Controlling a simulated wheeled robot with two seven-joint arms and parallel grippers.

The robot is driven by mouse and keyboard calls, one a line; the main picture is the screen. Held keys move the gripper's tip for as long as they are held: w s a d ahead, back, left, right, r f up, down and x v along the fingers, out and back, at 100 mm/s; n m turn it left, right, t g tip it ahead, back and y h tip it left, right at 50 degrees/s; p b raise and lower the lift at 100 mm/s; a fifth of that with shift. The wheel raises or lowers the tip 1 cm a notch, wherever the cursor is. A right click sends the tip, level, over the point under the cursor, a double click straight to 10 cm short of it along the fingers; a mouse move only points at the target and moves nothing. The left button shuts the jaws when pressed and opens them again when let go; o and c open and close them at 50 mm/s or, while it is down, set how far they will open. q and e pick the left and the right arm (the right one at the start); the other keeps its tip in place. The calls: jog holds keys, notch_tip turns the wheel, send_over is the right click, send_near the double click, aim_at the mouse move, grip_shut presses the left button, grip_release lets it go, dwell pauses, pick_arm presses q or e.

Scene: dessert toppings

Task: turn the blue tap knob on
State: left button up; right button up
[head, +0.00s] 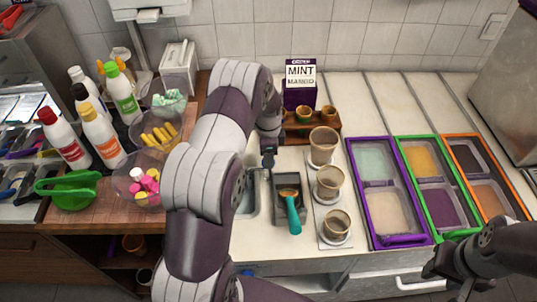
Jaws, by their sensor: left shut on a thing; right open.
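My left gripper (268,158) points down at the back of the small sink (249,197), where the tap is. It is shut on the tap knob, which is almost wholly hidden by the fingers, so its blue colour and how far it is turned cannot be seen. The tap spout is also hard to make out behind my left arm. My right gripper (438,272) is open and empty at the lower right, in front of the counter edge and far from the sink.
A dark holder with a teal-handled scoop (293,215) stands right of the sink. Cups (329,183) stand in a column beside it. Topping trays (384,211) fill the right. Sauce bottles (101,134) and bowls (160,133) stand left. A mint box (300,84) stands behind.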

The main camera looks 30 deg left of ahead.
pick_arm(q)
jog(key=shift+w+a+r, duration=0.1)
jog(key=shift+w+r, duration=0.1)
jog(key=o, duration=0.9)
jog(key=shift+o, duration=0.8)
jog(key=shift+s, duration=0.15)
notch_tip(320, 180, up, 13)
jog(key=b, duration=0.1)
jog(key=shift+f, duration=0.2)
